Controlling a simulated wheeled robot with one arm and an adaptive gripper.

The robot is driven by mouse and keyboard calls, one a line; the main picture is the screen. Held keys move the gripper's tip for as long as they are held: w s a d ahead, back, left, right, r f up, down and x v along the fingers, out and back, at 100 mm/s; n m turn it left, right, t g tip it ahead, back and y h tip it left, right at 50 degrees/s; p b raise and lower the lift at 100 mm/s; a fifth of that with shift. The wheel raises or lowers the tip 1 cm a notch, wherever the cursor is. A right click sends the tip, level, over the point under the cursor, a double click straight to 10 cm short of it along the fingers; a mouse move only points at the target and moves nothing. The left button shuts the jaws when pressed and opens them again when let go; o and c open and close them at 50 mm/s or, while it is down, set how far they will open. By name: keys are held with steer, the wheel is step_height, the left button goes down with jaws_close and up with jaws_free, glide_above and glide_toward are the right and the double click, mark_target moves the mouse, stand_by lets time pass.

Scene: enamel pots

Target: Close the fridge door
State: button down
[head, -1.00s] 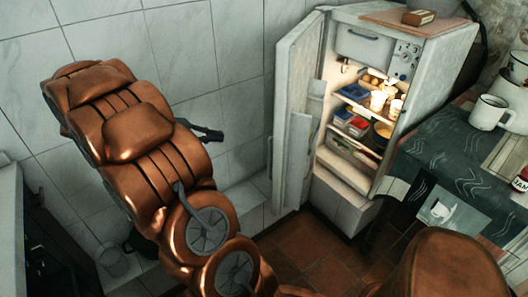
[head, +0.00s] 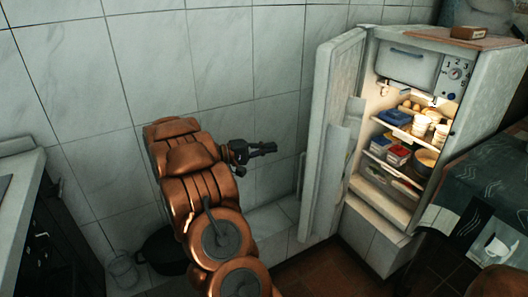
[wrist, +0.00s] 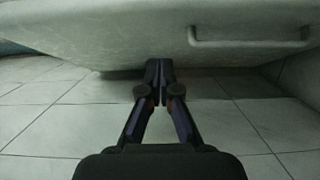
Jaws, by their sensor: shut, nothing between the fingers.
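The fridge (head: 488,95) stands at the right in the head view, lit inside, with food on its shelves. Its door (head: 333,130) is wide open, swung out to the left. My gripper (head: 273,148) is shut and empty, to the left of the door and pointing toward its outer face, with a visible gap in the head view. In the wrist view the shut fingertips (wrist: 158,66) are in front of a pale, worn panel that looks like the door (wrist: 130,30), with a bar handle (wrist: 250,35). I cannot tell whether they touch it.
A tiled wall (head: 240,60) runs behind my arm and the door. A dark pot (head: 165,250) and a glass jar (head: 121,268) stand low at the left. A counter (head: 485,185) with a dark cloth is at the right. A small box (head: 468,33) lies on the fridge.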

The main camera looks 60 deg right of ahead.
steer(key=s+d+b, duration=0.1)
steer(key=s+d, duration=0.3)
steer(key=s, duration=0.4)
steer(key=shift+s+f, duration=0.1)
stand_by(0.4)
